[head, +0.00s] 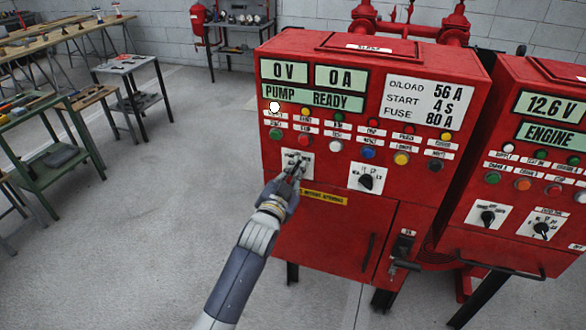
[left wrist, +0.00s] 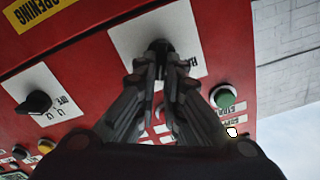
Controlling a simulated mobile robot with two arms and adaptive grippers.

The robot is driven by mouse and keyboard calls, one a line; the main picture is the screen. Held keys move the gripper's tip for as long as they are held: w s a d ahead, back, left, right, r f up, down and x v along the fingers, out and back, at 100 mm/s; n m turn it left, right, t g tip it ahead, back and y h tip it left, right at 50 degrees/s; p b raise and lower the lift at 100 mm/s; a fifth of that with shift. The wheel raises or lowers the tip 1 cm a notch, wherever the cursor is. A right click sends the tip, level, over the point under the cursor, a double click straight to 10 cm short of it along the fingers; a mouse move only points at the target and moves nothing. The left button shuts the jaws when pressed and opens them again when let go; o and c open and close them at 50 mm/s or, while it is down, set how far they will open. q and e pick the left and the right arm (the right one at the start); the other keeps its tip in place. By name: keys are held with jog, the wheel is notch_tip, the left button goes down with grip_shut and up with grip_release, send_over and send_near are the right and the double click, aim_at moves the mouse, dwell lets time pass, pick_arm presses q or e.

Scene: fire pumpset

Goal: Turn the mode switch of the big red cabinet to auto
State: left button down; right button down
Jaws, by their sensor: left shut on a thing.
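The big red cabinet (head: 330,225) stands in the middle of the head view, its panel showing "PUMP READY". My left gripper (head: 294,170) is at the left rotary switch on its white plate (head: 306,156). In the left wrist view the fingers (left wrist: 162,75) are shut on the black knob of this mode switch (left wrist: 159,46). The knob's setting is hidden by the fingers, and most of the plate lettering is covered. A second black rotary switch (head: 366,181) sits to the right on the same panel. My right gripper is not in view.
Coloured buttons and lamps (head: 335,145) sit in rows just above the switches. A second red cabinet (head: 530,150) stands close on the right. Workbenches (head: 125,65) stand at the left. The floor (head: 160,220) between is clear.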

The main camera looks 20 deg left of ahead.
pick_arm(q)
jog(key=shift+d+f+m, duration=0.1)
jog(key=shift+d+m, duration=0.05)
jog(key=shift+m, duration=0.85)
jog(key=shift+d+f+m, duration=0.1)
jog(key=shift+m, duration=0.9)
jog(key=c, duration=1.7)
grip_release()
jog(key=s, duration=1.2)
jog(key=shift+a, duration=0.2)
